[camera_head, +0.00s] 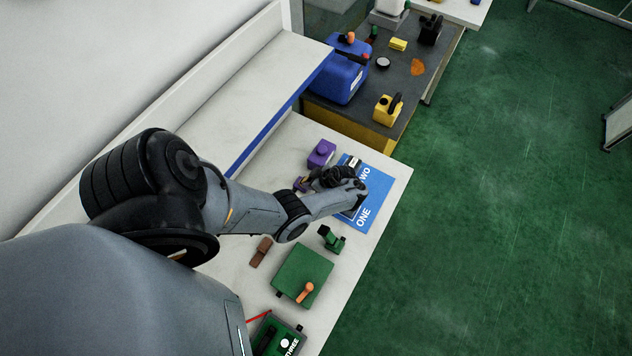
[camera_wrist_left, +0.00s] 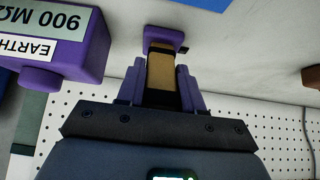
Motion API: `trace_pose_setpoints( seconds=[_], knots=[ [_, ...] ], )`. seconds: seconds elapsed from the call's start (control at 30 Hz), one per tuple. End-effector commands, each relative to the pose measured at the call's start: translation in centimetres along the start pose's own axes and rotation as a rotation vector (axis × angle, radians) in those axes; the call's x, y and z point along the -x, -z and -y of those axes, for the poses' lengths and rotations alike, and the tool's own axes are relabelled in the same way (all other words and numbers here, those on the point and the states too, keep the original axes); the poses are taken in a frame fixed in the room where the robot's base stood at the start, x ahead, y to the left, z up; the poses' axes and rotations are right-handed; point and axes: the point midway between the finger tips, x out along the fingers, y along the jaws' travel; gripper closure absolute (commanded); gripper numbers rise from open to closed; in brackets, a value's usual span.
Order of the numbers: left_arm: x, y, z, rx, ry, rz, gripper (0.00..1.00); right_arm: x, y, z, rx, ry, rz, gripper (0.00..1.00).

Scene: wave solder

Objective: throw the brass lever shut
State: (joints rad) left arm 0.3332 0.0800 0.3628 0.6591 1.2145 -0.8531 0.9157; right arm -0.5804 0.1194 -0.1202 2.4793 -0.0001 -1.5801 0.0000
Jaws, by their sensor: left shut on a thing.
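The brass lever (camera_wrist_left: 161,72) shows in the left wrist view as a flat tan-brass bar with dark bands, on a small purple block (camera_wrist_left: 163,38). My left gripper (camera_wrist_left: 161,88) is shut on it, with a purple finger on each side. In the head view my left gripper (camera_head: 308,182) is low over the white bench beside the small purple part (camera_head: 300,184), and it mostly hides the lever. I cannot tell the lever's angle. My right gripper is in neither view.
A purple box (camera_head: 321,153) stands close by; its label (camera_wrist_left: 40,38) reads EARTH and 900 MΩ. A blue mat (camera_head: 376,178) marked ONE and TWO lies by the gripper. A green clamp (camera_head: 331,239), green box (camera_head: 302,272) and brown block (camera_head: 261,252) stand nearer.

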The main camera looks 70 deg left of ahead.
Motion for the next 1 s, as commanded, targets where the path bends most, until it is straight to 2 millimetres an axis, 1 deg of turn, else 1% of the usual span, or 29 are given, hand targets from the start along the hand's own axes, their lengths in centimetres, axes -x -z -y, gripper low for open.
trace_pose_setpoints(
  seconds=[0.3, 0.33, 0.47, 0.8, 0.87, 1.0],
  knots=[
    [0.0, 0.1, 0.0, 0.001, 0.0, -0.003, 1.0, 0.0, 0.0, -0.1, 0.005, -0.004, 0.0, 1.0],
    [0.0, 0.1, 0.0, 0.001, 0.0, -0.003, 0.62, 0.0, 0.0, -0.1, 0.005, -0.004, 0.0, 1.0],
    [-0.1, 0.0, 0.0, 0.0, 0.0, -0.002, 0.43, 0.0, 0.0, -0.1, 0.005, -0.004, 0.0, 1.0],
    [0.1, 0.0, 0.0, -0.001, 0.0, -0.001, 0.43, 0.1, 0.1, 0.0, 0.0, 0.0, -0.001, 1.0],
    [0.5, 0.0, 0.0, -0.002, -0.001, -0.001, 0.43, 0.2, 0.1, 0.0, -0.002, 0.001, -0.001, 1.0],
    [2.1, 0.0, -0.1, 0.0, -0.002, 0.001, 0.43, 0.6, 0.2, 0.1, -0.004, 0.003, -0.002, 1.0]
  ],
)
